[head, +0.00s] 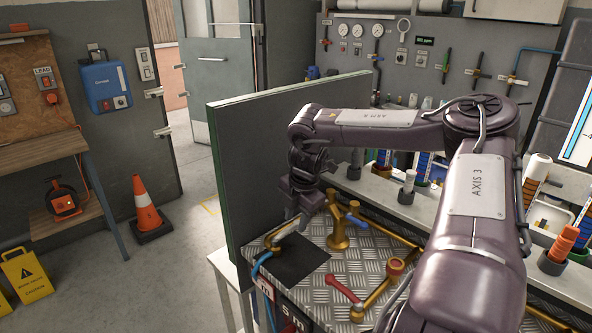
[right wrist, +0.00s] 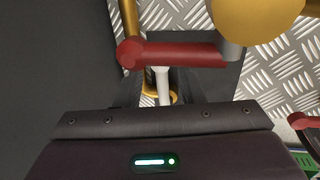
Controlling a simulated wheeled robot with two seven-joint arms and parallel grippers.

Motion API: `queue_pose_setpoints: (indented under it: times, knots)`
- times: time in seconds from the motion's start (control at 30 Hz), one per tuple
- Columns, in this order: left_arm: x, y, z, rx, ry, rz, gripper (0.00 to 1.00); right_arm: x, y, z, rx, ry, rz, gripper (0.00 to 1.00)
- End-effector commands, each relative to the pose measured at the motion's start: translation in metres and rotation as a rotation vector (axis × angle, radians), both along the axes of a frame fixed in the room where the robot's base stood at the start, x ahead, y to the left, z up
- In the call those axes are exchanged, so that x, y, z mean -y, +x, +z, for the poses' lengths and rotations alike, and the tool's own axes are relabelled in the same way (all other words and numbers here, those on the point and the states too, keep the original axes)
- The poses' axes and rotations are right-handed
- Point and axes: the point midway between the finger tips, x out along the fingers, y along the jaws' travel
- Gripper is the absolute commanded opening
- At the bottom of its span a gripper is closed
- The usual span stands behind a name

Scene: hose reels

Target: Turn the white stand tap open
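A brass stand tap with a whitish handle (head: 284,231) stands near the left end of the tread-plate bench (head: 310,262), by the dark mat. My right gripper (head: 291,216) points down just above this handle. In the right wrist view a white bar (right wrist: 164,84) shows in the gap between the dark fingers of my right gripper (right wrist: 163,92), with brass behind it. The fingers look apart. I cannot tell whether either finger touches the bar. A red lever (right wrist: 180,53) crosses above the gripper in the wrist view. My left gripper is out of view.
A red lever (head: 344,291) and a red knob (head: 396,266) are on brass piping nearer the front. A tall green-edged panel (head: 230,170) stands close on the left.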

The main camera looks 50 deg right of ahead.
Motion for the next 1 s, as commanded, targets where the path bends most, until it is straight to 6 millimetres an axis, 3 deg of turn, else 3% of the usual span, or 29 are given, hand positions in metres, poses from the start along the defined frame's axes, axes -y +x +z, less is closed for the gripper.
queue_pose_setpoints:
  times: [0.43, 1.0]
  knots:
    - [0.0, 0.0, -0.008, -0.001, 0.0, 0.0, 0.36, -0.002, -0.011, 0.065, 0.006, -0.002, 0.002, 0.35]
    - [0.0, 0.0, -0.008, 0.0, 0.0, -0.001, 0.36, -0.002, -0.013, 0.074, 0.004, -0.002, 0.001, 0.35]
